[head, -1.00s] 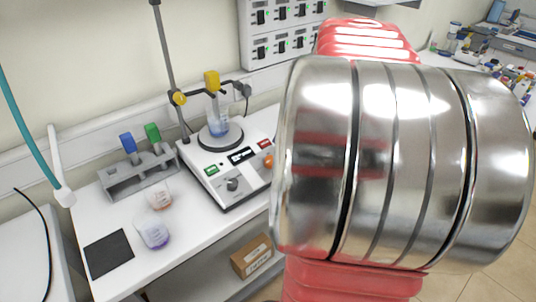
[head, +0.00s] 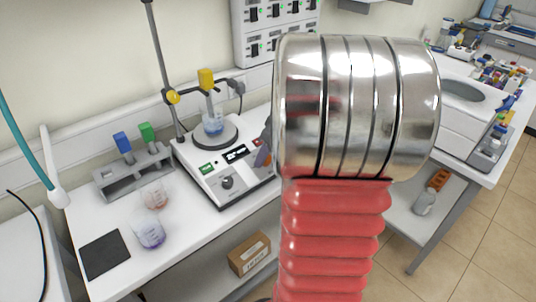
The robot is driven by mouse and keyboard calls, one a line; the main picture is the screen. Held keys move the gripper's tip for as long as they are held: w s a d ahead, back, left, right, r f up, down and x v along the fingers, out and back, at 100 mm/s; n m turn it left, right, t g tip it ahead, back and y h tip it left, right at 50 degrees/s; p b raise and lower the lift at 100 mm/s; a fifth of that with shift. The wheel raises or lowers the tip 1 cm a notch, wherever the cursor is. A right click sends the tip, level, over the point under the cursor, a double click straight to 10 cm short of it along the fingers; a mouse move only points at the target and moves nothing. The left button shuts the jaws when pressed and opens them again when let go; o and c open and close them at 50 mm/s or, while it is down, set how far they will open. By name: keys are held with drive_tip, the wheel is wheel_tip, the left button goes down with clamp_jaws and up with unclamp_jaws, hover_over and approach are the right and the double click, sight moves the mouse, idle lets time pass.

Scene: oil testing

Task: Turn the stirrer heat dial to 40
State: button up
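The white stirrer (head: 212,189) stands on the white bench, left of my arm. Dial markings are too small to read.
A stand with a rod (head: 163,70) and yellow-knobbed clamp rises behind the stirrer. A grey rack (head: 134,178) with blue- and green-capped items, two beakers (head: 149,232) and a black pad (head: 104,255) lie to the left. A cardboard box (head: 249,253) sits below.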

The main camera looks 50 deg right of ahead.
drive_tip(key=shift+w+f, duration=0.15)
drive_tip(key=shift+f, duration=0.25)
drive_tip(key=shift+c, duration=0.2)
